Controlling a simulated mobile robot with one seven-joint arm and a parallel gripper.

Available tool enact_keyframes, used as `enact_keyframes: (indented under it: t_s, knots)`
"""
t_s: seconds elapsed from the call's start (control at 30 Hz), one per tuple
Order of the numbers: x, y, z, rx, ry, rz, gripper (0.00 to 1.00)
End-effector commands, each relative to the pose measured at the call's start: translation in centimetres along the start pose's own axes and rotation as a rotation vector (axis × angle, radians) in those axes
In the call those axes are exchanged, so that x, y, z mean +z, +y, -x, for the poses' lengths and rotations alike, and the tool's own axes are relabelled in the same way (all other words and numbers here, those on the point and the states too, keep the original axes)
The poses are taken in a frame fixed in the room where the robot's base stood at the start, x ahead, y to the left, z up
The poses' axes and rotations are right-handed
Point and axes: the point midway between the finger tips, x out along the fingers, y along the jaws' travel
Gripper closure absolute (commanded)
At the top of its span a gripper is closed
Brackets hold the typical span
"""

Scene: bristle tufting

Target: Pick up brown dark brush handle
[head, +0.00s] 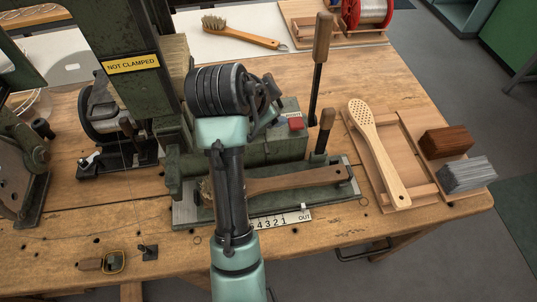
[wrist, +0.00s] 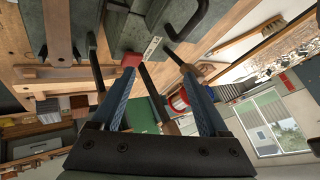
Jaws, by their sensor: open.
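A brown dark brush handle (head: 290,181) lies across the metal base plate of the green machine in the head view, its hole end to the right. Bristles show at its left end, partly hidden behind my arm. A brown handle (wrist: 58,32), seemingly the same one, shows at the upper left of the wrist view. My gripper (head: 266,95) is raised above the machine, behind and above the handle, and apart from it. In the wrist view my gripper (wrist: 142,62) has its two blue fingers spread, with nothing held between them.
The green machine (head: 130,60) bears a "NOT CLAMPED" sign. An upright wooden-handled lever (head: 321,45) and a red button (head: 296,124) stand near my gripper. A pale perforated brush handle (head: 377,150) lies on a wooden tray at right. Another brush (head: 240,34) lies at the back.

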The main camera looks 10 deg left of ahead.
Motion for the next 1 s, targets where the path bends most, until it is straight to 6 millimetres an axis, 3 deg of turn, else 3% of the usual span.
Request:
enact_keyframes:
  t_s: [0.03, 0.3, 0.47, 0.57, 1.0]
  knots:
    - [0.0, 0.1, 1.5, 0.078, -0.037, -0.026, 0.22]
    - [3.2, 4.6, 4.5, 0.462, -0.117, -0.172, 0.22]
    - [4.1, 6.0, 5.5, 0.57, -0.116, -0.21, 0.22]
    - [4.5, 6.7, 5.2, 0.591, -0.114, -0.22, 0.22]
    - [5.5, 9.7, 0.5, 0.59, -0.115, -0.219, 0.22]
